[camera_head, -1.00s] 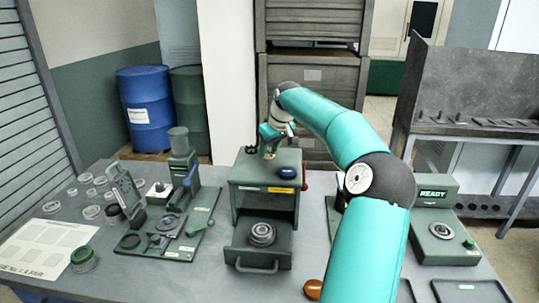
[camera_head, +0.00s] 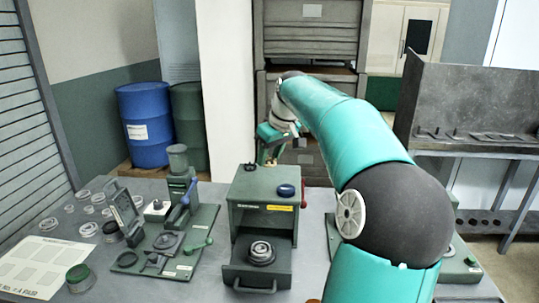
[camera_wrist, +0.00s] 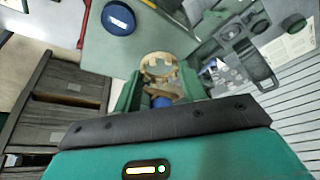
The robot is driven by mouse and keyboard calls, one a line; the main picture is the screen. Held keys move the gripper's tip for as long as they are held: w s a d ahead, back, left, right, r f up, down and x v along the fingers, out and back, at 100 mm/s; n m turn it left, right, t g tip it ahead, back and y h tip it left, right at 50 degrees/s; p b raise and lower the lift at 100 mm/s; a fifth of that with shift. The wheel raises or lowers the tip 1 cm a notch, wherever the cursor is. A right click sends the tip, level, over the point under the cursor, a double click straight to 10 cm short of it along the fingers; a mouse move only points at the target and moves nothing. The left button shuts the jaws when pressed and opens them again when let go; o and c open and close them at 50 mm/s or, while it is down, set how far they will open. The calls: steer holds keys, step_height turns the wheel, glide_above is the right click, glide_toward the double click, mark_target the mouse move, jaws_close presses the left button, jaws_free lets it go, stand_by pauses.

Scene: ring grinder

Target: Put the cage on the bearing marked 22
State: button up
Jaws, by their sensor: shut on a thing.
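My gripper (camera_wrist: 160,88) shows in the wrist view with its green fingers shut on a tan, crown-like cage (camera_wrist: 157,65). A ringed bearing (camera_head: 261,252) sits in the open drawer at the front of the box, well apart from my gripper. Several other rings lie at the left of the table. I cannot read a mark 22 on any of them.
The green box (camera_head: 263,196) has a dark blue round piece (camera_head: 286,191) and a black knob on top, and a red handle at its right. A press (camera_head: 180,200) with levers stands left of it. My arm hides much of the table's right side.

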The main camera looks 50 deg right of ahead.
steer(key=shift+s+a+r, duration=0.35)
steer(key=shift+s+a, duration=0.25)
steer(key=shift+s+a+r, duration=0.35)
steer(key=shift+s+a, duration=0.2)
steer(key=shift+s, duration=0.05)
